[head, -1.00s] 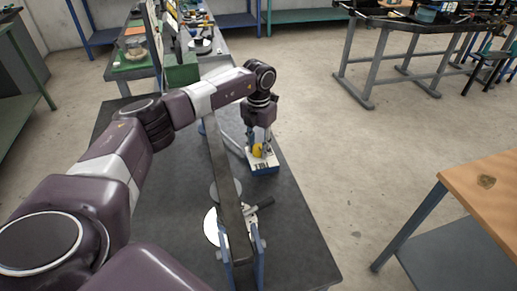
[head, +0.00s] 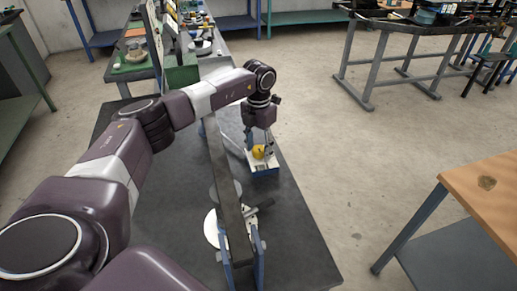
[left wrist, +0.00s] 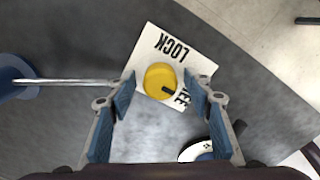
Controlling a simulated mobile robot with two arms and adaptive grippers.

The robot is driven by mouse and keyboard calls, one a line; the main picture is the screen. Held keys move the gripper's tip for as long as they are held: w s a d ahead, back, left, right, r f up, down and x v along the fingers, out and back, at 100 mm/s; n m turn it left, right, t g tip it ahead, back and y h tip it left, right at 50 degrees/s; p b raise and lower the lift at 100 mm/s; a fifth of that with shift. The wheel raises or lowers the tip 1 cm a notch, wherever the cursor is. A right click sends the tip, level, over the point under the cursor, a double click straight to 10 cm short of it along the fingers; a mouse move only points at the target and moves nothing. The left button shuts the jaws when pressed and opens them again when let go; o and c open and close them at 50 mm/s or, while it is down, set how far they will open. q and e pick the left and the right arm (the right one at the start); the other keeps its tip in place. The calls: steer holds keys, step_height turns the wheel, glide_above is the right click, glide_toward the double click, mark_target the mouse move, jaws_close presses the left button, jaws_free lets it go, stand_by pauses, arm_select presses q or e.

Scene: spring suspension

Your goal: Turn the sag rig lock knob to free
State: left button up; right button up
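The yellow lock knob (head: 259,152) sits on a white label plate (head: 264,169) on a blue-edged block on the dark table. In the left wrist view, the knob (left wrist: 159,79) has a dark pointer at its lower right, towards partly covered letters that end in EE. The word LOCK stands at the plate's upper part (left wrist: 150,40). My left gripper (head: 259,146) is over the plate, pointing down. In the left wrist view, its blue fingers (left wrist: 161,77) are spread on either side of the knob, with visible gaps. My right gripper is not in view.
A long grey beam (head: 226,185) runs along the dark table (head: 180,250) beside the plate, between blue brackets. A round white disc (head: 211,228) and a dark handle (head: 262,205) lie near it. A wooden table (head: 490,200) stands at right, across open floor.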

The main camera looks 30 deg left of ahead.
mark_target(258, 148)
arm_select(q)
step_height(258, 148, up, 12)
stand_by(0.7)
stand_by(0.4)
